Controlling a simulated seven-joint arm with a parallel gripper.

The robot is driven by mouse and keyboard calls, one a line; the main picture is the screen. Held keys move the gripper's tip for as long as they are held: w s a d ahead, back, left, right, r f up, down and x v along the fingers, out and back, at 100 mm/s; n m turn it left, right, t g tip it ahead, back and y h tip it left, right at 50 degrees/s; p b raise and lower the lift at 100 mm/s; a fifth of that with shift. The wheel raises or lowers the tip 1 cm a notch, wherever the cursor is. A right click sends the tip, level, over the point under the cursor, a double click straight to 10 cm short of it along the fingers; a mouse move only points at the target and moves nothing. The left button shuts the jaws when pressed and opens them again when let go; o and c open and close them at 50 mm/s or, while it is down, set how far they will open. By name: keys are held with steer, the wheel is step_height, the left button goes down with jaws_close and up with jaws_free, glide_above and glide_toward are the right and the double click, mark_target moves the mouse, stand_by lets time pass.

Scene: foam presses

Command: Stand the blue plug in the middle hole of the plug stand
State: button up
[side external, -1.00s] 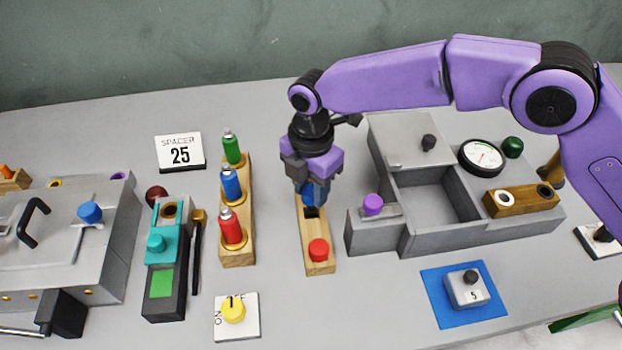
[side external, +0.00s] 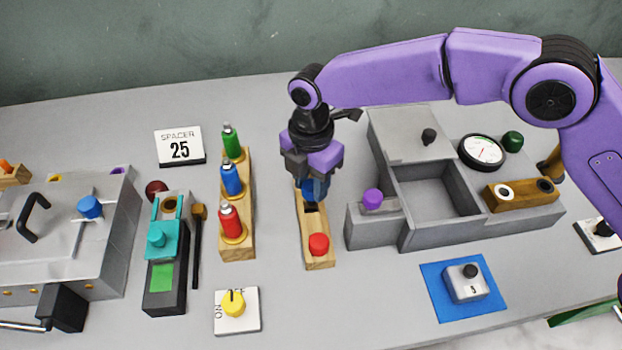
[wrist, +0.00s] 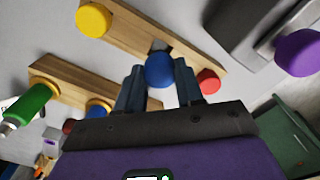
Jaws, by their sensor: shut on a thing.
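The blue plug (wrist: 160,71) is between the fingers of my gripper (side external: 313,190), which is shut on it. In the wrist view its round blue head shows between the two fingertips, with a grey part beyond it. The plug stand (side external: 321,263) is a wooden bar below my gripper. The dark middle hole (side external: 311,208) shows just under the fingers in the side view. A red plug (side external: 319,244) stands at the near end and a yellow plug (wrist: 93,20) at the other end. I cannot tell whether the blue plug's lower end touches the hole.
A wooden rack with green, blue and red bottles (side external: 231,180) stands to the left. A grey box with a purple knob (side external: 372,198) is close on the right. A yellow dial (side external: 233,301) lies in front to the left. The table directly before the stand is clear.

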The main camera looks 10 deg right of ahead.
mark_target(311, 186)
steer(key=shift+f, duration=1.95)
stand_by(0.6)
steer(key=o, duration=1.1)
step_height(311, 186, up, 18)
steer(key=shift+f, duration=0.25)
steer(key=shift+d, duration=0.1)
